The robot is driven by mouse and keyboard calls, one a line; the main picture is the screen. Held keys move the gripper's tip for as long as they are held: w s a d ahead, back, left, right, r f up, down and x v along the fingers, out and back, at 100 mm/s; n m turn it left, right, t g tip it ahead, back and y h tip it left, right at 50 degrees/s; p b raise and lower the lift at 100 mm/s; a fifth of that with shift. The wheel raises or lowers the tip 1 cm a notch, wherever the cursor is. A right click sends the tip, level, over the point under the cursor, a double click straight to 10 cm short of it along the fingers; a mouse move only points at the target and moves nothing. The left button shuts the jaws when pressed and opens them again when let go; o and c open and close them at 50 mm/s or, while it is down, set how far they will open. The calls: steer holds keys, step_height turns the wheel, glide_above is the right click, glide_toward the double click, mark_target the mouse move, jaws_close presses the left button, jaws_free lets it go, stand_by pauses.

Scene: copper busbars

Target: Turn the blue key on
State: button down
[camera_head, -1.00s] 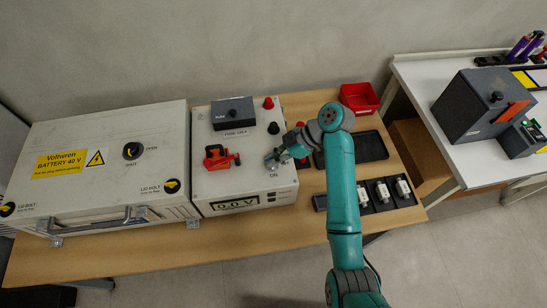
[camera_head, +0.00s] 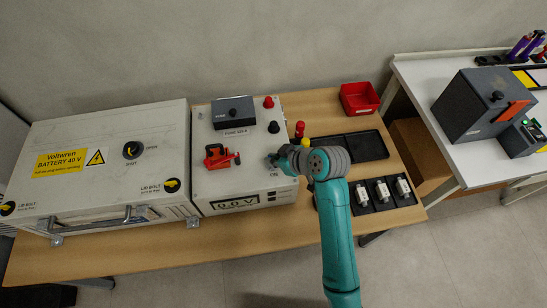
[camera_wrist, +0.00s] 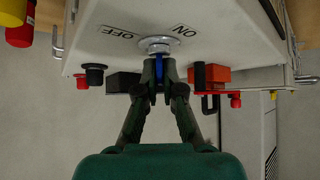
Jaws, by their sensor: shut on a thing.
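The blue key (camera_wrist: 159,70) sits in a round silver lock (camera_wrist: 156,44) on the grey control box (camera_head: 214,185). My gripper (camera_wrist: 160,82) is shut on the key, with only a narrow blue strip showing between the fingers. In the wrist view, the OFF label lies left of the lock and the ON label right of it, both upside down. In the head view my gripper (camera_head: 277,159) is at the right part of the box top and hides the key. The box display (camera_head: 236,203) reads 0.0 V. I cannot tell the key's exact angle.
A red lever switch (camera_head: 218,157) stands left of my gripper. A black fuse cover (camera_head: 233,112) and red and black terminals (camera_head: 268,102) are behind. Red and yellow-ended tools (camera_head: 300,131) stand close by the wrist. The battery case (camera_head: 95,160) is left; a black tray (camera_head: 365,146) is right.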

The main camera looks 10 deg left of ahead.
steer(key=m+t+h, duration=0.2)
steer(key=m, duration=0.1)
steer(key=shift+s+a+m, duration=0.1)
steer(key=shift+s+m, duration=0.05)
steer(key=shift+m, duration=0.15)
steer(key=shift+m+t+h, duration=0.8)
steer(key=shift+m+h, duration=0.8)
steer(key=shift+m, duration=0.6)
steer(key=c, duration=1.3)
jaws_free()
steer(key=v, duration=1.2)
